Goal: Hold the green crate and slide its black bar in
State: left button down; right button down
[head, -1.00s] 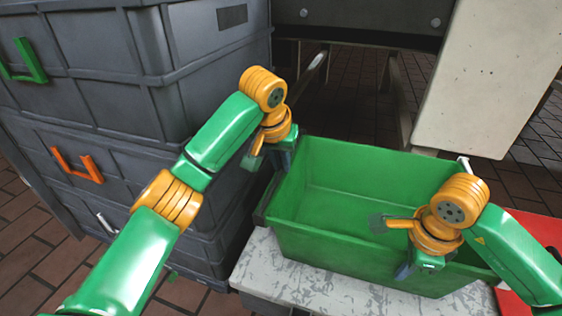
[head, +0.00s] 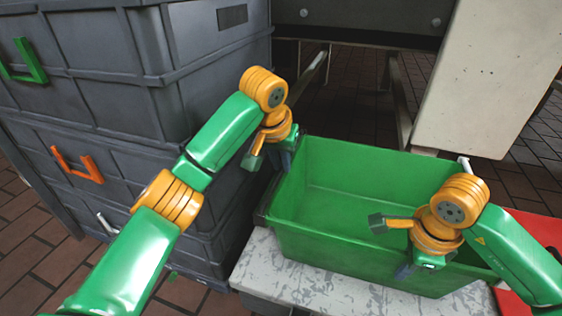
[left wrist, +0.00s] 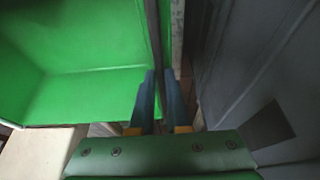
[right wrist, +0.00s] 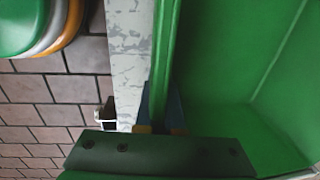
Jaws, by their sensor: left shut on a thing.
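The green crate (head: 345,180) stands open and empty on a pale, worn surface in the head view. The black bar (head: 262,206) runs along its left end; it also shows as a dark strip beside the green wall in the left wrist view (left wrist: 154,35). My left gripper (head: 283,160) is at the far left corner of the crate. In the left wrist view its fingers (left wrist: 160,100) are shut on the bar. My right gripper (head: 405,270) is at the near wall. In the right wrist view its fingers (right wrist: 163,108) straddle the green wall and look shut on it. Its fingertips are partly hidden.
Stacked grey bins (head: 100,90) with coloured handles stand close to the left of my left gripper. The pale worn surface (head: 320,292) under the crate is bare in front. A red surface (head: 540,230) lies at the right. A pale panel (head: 490,80) stands behind.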

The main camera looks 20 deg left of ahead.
pick_arm(q)
jog(key=d, duration=0.8)
jog(key=shift+d, duration=0.25)
jog(key=c, duration=0.9)
grip_release()
jog(key=v, duration=1.2)
jog(key=shift+s, duration=0.1)
pick_arm(e)
jog(key=c, duration=0.9)
grip_release()
